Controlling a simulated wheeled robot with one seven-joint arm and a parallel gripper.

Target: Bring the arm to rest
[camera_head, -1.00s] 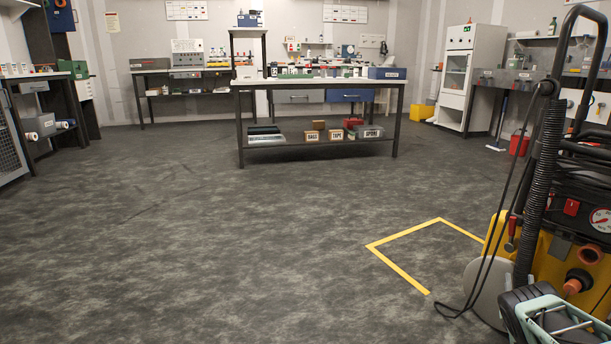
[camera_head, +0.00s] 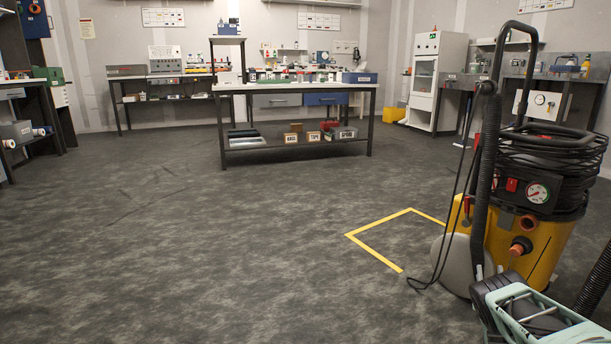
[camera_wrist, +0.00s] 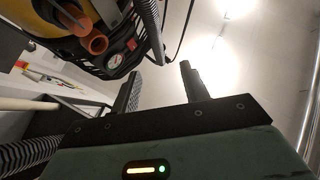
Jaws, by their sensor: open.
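My gripper (camera_wrist: 160,68) shows in the wrist view with its two dark fingers apart and nothing between them. Beyond the fingers is a pale, brightly lit surface. In the head view, a pale green and black part of my arm (camera_head: 535,315) is at the lower right, in front of the yellow extraction machine; the fingers cannot be made out there. The machine (camera_head: 545,250) has a black top, a gauge, coiled cable and a tall handle. In the wrist view its gauge and orange ports (camera_wrist: 97,43) appear at the upper left, close to the gripper.
A yellow floor outline (camera_head: 375,253) lies left of the machine, with a thin cable on the floor beside it. A long workbench (camera_head: 295,88) with a lower shelf stands farther back. Benches line the walls, and a white cabinet (camera_head: 437,80) stands back right. The middle floor is clear.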

